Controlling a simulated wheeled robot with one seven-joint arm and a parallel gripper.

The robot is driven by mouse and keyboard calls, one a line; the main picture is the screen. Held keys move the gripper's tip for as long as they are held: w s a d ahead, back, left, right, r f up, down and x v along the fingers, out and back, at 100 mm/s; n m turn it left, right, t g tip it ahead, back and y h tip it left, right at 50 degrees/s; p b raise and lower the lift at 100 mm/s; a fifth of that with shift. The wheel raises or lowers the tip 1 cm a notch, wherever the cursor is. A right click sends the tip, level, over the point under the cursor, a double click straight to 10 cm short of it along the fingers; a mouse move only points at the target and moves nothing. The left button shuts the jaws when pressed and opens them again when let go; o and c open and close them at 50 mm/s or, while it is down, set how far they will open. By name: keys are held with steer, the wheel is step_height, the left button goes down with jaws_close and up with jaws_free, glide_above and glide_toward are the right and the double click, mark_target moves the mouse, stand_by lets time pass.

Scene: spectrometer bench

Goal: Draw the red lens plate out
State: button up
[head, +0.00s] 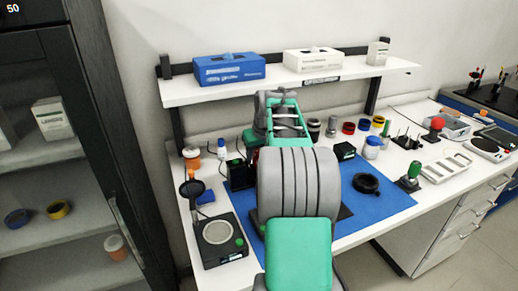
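I cannot make out the red lens plate clearly. A small red patch (251,161) shows just left of my arm, by a black device (240,173) on the blue mat (388,205). I cannot tell whether it belongs to the plate. My green and grey arm reaches over the middle of the bench and covers much of the mat behind it. My gripper's fingers are hidden behind the arm, so what they touch or hold does not show.
A black instrument (221,240) stands at the front left. A black ring (367,184) lies on the mat, right of my arm. A shelf (210,92) with boxes spans the back. A green-knobbed stand (411,178) is at the right. A dark cabinet (100,130) stands left.

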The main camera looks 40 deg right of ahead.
steer(key=shift+w+f, duration=0.15)
steer(key=shift+f, duration=0.15)
steer(key=shift+c, duration=0.2)
jaws_close()
